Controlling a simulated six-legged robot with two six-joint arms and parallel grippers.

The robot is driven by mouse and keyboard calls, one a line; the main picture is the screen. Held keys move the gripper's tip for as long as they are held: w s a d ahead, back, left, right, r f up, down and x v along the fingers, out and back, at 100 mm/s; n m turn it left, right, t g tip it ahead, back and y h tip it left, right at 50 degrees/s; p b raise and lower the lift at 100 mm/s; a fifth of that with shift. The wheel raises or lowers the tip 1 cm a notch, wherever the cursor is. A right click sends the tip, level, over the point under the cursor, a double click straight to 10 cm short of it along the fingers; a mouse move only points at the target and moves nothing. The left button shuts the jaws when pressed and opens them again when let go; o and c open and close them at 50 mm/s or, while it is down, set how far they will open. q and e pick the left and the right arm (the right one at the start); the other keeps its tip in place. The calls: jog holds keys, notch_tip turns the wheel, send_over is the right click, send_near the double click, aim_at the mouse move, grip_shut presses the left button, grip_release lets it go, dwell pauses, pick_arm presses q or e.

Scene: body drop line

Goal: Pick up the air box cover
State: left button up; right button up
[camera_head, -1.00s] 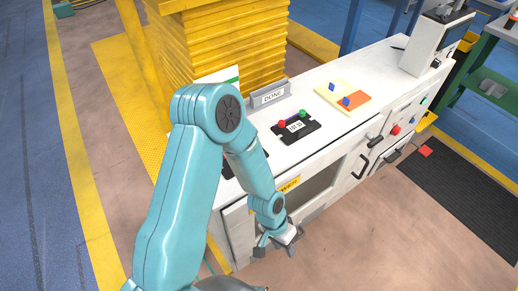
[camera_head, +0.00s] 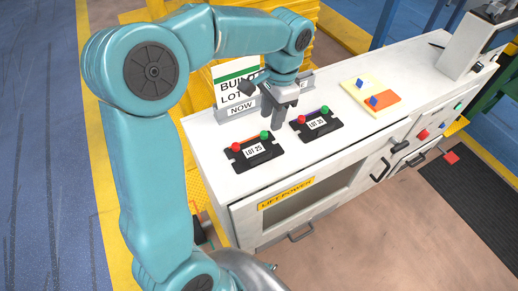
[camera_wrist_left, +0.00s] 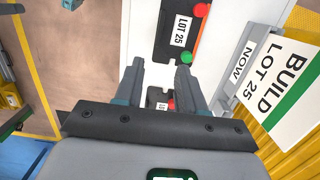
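Two black covers with red and green knobs lie on the white bench top. The left cover (camera_head: 268,157) is labelled LOT 25 and has an orange strip; it shows at the top of the left wrist view (camera_wrist_left: 164,42). The right cover (camera_head: 329,131) has a purple strip and a label too small to read surely; part of it shows between the fingers in the left wrist view (camera_wrist_left: 153,95). My left gripper (camera_head: 279,128) points down above the bench, near the gap between the covers. Its fingers (camera_wrist_left: 160,65) are apart and empty. My right gripper is out of view.
A sign (camera_head: 234,88) reading BUILD LOT 25 stands at the bench's back, with a grey NOW holder. A cream and orange pad (camera_head: 355,89) with blue pieces lies farther right. Yellow stacked panels rise behind. A grey machine (camera_head: 455,45) stands at the far right end.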

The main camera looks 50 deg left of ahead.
pick_arm(q)
send_over(262, 155)
jog(key=w, duration=0.1)
notch_tip(262, 155, down, 9)
jog(key=shift+d+f+b, duration=0.1)
jog(key=shift+d+b, duration=0.05)
jog(key=shift+b, duration=0.2)
jog(key=shift+s+f, duration=0.25)
jog(key=shift+f, duration=0.2)
jog(key=f, duration=0.4)
jog(key=shift+s+f, duration=0.4)
jog(key=shift+w, duration=0.1)
grip_shut()
